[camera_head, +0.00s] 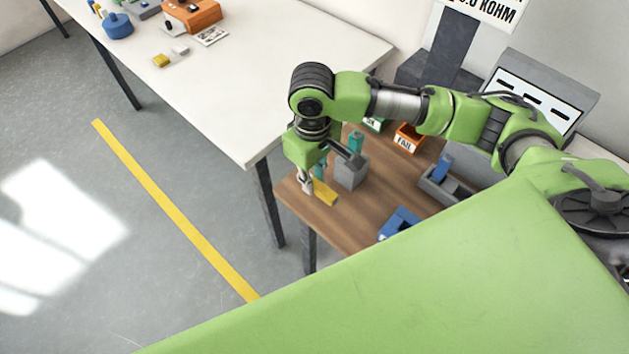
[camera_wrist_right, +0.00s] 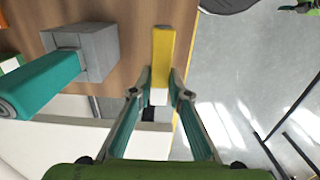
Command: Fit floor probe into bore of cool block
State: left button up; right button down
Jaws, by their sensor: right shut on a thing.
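My right gripper (camera_head: 307,186) is low over the near left edge of the brown table. It is shut on a yellow bar (camera_wrist_right: 163,45) with a white end, which also shows in the head view (camera_head: 326,197). I cannot tell for sure that this bar is the floor probe. A grey block (camera_head: 350,172) stands on the table just right of the gripper. A teal cylinder (camera_head: 356,142) rises from it. The wrist view shows the same grey block (camera_wrist_right: 95,52) and teal cylinder (camera_wrist_right: 42,82), apart from the bar. No mark shows which block is the cool block. My left gripper is not visible.
An orange bin marked FAIL (camera_head: 408,138) and a green bin (camera_head: 375,125) stand behind the grey block. A grey holder (camera_head: 440,188) with a blue piece and a blue object (camera_head: 399,222) are to the right. A white table (camera_head: 270,60) adjoins at the left.

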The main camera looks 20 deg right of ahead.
jog(key=shift+w+d+f, duration=0.2)
jog(key=shift+w+f, duration=0.1)
jog(key=shift+f, duration=0.2)
jog(key=f, duration=0.2)
jog(key=f+p, duration=0.1)
jog(key=shift+w+d+f, duration=0.15)
jog(key=shift+w+f, duration=0.1)
jog(key=shift+f, duration=0.05)
jog(key=c, duration=1.9)
grip_release()
jog(key=shift+f, duration=0.15)
